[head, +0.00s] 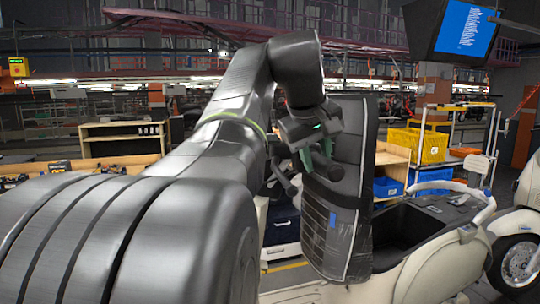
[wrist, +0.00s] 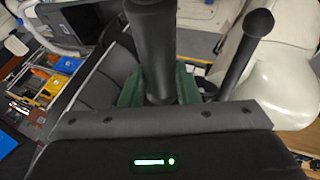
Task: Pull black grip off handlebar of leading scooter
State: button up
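In the wrist view a black grip (wrist: 154,45) runs from the top edge down between the green fingers of my gripper (wrist: 160,92). One finger shows on each side of it, and the grip hides their inner faces, so I cannot tell whether they press on it. A second black grip (wrist: 258,24) on a dark bar stands to the right, apart from the fingers. In the head view my gripper (head: 316,156) points down at the handlebar, in front of the leading scooter's tall dark padded panel (head: 340,215). A dark grip end (head: 331,172) shows just below the fingers.
The scooter's cream body (head: 405,280) and open seat well (head: 420,225) lie to the right of the panel. Another cream scooter with a wheel (head: 516,262) stands at the right edge. Shelves with a yellow crate (head: 432,148) and a blue bin (head: 388,188) stand behind.

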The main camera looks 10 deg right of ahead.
aim_at(332, 164)
jog(key=c, duration=0.3)
jog(key=shift+o, duration=1.3)
jog(key=shift+c, duration=1.4)
jog(key=shift+s, duration=0.15)
jog(key=shift+s, duration=0.3)
jog(key=shift+s, duration=1.15)
jog(key=shift+s+d+r+p, duration=0.1)
jog(key=shift+s+p, duration=0.25)
jog(key=shift+s, duration=1.1)
jog(key=shift+s, duration=0.15)
jog(key=shift+s, duration=1.35)
